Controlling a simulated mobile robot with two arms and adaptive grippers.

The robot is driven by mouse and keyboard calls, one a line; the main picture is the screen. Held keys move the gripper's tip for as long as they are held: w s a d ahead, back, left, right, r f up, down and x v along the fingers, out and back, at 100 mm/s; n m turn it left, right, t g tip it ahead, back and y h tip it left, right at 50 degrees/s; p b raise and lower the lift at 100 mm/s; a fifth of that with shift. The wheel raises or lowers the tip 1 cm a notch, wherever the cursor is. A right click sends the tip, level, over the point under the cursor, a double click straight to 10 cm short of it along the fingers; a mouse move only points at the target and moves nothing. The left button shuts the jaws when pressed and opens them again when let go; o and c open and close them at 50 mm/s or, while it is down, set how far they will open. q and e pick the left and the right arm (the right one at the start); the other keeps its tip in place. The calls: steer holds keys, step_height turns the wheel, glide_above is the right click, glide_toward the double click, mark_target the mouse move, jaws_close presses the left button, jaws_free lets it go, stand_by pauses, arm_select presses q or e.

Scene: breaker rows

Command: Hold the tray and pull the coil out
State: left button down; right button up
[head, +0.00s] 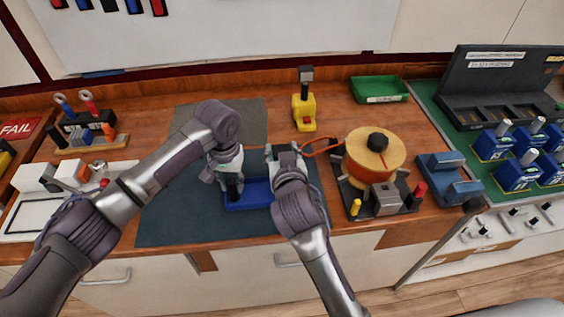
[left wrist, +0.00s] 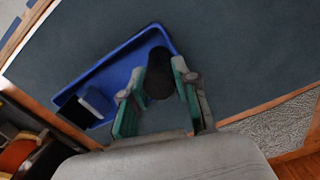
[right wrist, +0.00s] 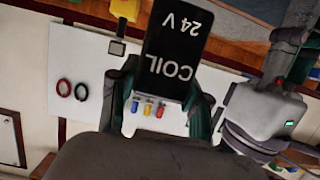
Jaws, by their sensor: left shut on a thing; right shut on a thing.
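The blue tray (head: 252,197) lies on the dark mat, and it also shows in the left wrist view (left wrist: 112,64). My left gripper (head: 231,181) points down at the tray's left end and is shut on a black round handle (left wrist: 158,76). My right gripper (head: 284,156) is beyond the tray's right part. It is shut on the black coil (right wrist: 174,48), whose white lettering reads COIL 24 V. A black square part (left wrist: 75,112) and a blue block (left wrist: 97,100) show at the tray's other end.
A reel of orange cable (head: 374,158) stands right of my right arm. A yellow tool (head: 304,112) and a green bin (head: 379,90) are behind. Small racks crowd the left. The mat (head: 180,220) has free room at front left.

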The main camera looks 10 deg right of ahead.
steer(key=shift+r, duration=0.3)
arm_select(q)
steer(key=c, duration=0.8)
jaws_free()
